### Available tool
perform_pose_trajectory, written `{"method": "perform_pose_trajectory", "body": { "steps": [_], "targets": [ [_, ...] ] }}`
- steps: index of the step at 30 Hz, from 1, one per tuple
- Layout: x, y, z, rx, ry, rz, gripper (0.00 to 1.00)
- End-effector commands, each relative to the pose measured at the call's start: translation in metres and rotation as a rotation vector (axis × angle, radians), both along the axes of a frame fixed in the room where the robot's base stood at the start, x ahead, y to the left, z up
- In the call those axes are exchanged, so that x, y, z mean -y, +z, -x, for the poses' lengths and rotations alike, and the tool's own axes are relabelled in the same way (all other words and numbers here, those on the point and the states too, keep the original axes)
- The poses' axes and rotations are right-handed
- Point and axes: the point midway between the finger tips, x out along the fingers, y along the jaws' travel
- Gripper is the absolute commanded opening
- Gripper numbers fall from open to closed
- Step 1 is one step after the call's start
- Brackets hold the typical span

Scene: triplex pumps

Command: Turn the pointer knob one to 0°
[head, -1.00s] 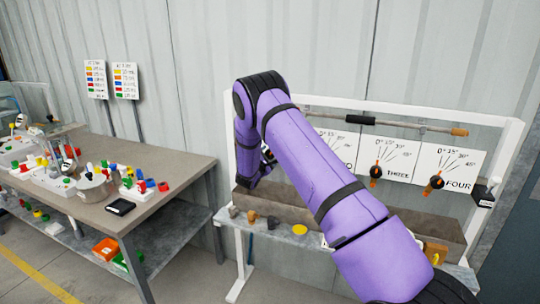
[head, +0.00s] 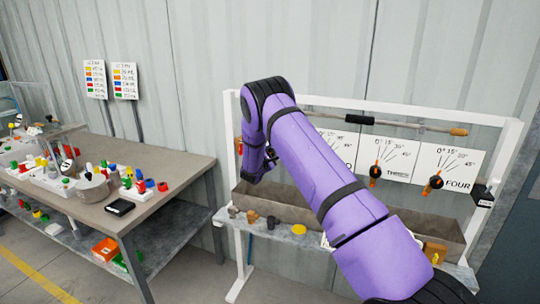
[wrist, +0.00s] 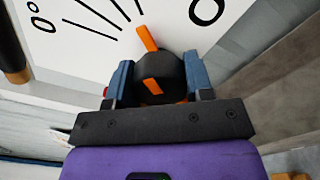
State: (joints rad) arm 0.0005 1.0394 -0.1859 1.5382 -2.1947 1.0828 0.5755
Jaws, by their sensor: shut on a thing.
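In the wrist view, a black round knob (wrist: 165,68) with an orange pointer sits on a white dial card (wrist: 75,45). The pointer's tip points up and slightly left, toward the rightmost of the visible scale lines, well away from the 0° mark at the left. The letter O to its right is cut off by the edge. My gripper (wrist: 160,85) has its blue fingers shut on the knob's two sides. In the head view my purple arm hides the knob and most of the gripper.
Pointer knob three (head: 375,171) and pointer knob four (head: 436,183) stand to the right on their cards. A bar (head: 410,125) runs above the cards. A grey trough (head: 285,203) and a ledge with small items lie below. A cluttered table (head: 170,160) stands to the left.

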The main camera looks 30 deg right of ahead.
Motion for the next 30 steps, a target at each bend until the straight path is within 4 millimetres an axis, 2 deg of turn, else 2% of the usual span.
{"method": "perform_pose_trajectory", "body": {
  "steps": [11,30],
  "targets": [
    [-0.001,-0.0009,0.0002,-0.083,0.0,0.063,0.05],
    [-0.001,-0.0012,0.0005,-0.457,0.001,0.356,0.05]
  ]
}}
